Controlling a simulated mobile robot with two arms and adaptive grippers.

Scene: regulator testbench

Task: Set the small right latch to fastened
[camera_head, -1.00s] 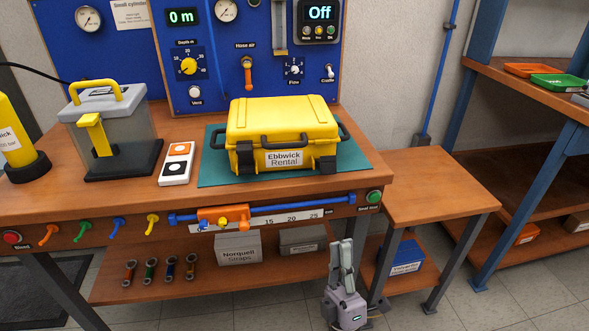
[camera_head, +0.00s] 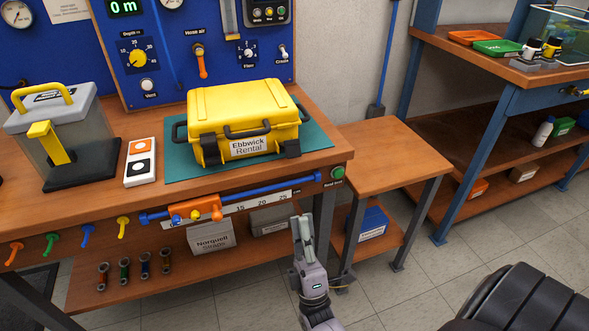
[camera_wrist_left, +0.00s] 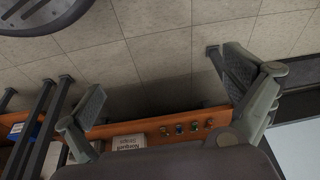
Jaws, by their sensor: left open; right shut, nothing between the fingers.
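A closed yellow case (camera_head: 243,112) labelled Ebbwick Rental lies on a green mat (camera_head: 318,140) on the wooden bench. Its small right latch (camera_head: 291,149) is a dark piece low on the front, right of the label. The matching left latch (camera_head: 210,154) is at the front left. My right gripper (camera_head: 300,224) is shut and empty, pointing up in front of the bench edge, below and apart from the case. My left gripper (camera_wrist_left: 155,76) shows only in the left wrist view, open and empty above the floor.
A blue rail with an orange slider (camera_head: 208,208) runs along the bench front. A grey lidded box (camera_head: 85,125) and a two-button panel (camera_head: 140,162) stand left of the case. A lower side table (camera_head: 385,150) to the right is bare on top.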

